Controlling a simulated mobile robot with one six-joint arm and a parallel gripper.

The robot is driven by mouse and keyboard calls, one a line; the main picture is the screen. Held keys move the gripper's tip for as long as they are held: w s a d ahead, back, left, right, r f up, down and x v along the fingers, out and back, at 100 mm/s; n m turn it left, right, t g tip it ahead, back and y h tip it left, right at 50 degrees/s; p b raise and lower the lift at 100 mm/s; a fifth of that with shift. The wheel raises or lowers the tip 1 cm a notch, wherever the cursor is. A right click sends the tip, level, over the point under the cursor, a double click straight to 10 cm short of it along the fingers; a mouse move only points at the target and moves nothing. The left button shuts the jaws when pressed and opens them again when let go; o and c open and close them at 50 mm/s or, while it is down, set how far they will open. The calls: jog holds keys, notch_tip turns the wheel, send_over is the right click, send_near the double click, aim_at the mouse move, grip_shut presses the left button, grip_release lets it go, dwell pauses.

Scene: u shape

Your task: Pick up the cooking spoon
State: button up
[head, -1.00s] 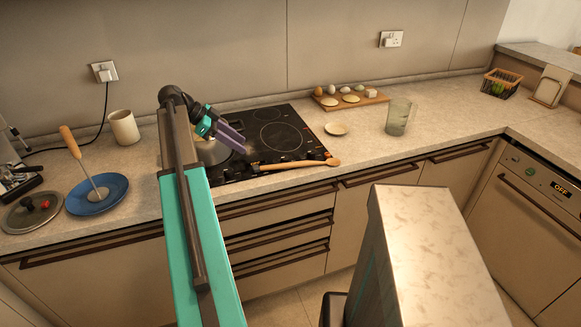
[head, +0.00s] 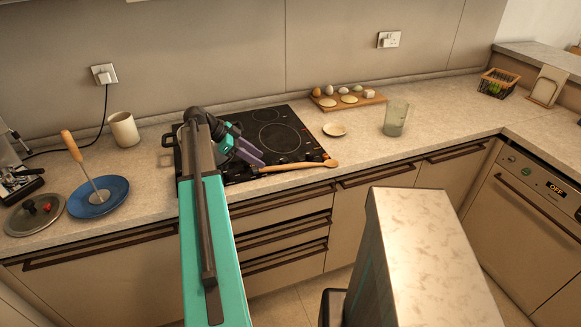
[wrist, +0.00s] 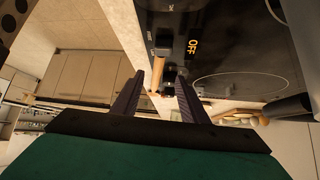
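The cooking spoon (head: 300,165) is wooden and lies along the front edge of the black cooktop, its bowl end to the right by the counter edge. My gripper (head: 262,159) is at the cooktop's front, close to the spoon's left handle end. In the wrist view the purple fingers of my gripper (wrist: 159,76) are open and apart. A light wooden length, seemingly the spoon's handle (wrist: 157,77), shows between the fingertips. I cannot tell whether the fingers touch it. My arm and fingers partly cover the handle end in the head view.
The cooktop (head: 281,137) lies behind the spoon. A small dish (head: 335,129), a glass jug (head: 396,119) and a board with eggs (head: 348,101) stand to the right. A blue plate (head: 113,190) and a mug (head: 124,129) stand left.

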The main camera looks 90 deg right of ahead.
aim_at(270, 166)
jog(key=shift+a+p+x, duration=0.15)
jog(key=shift+p+x, duration=0.4)
jog(key=shift+x, duration=0.2)
jog(key=shift+a+p+x, duration=0.15)
jog(key=shift+p+x, duration=0.4)
jog(key=shift+x, duration=1.35)
jog(key=shift+d, duration=0.1)
grip_shut()
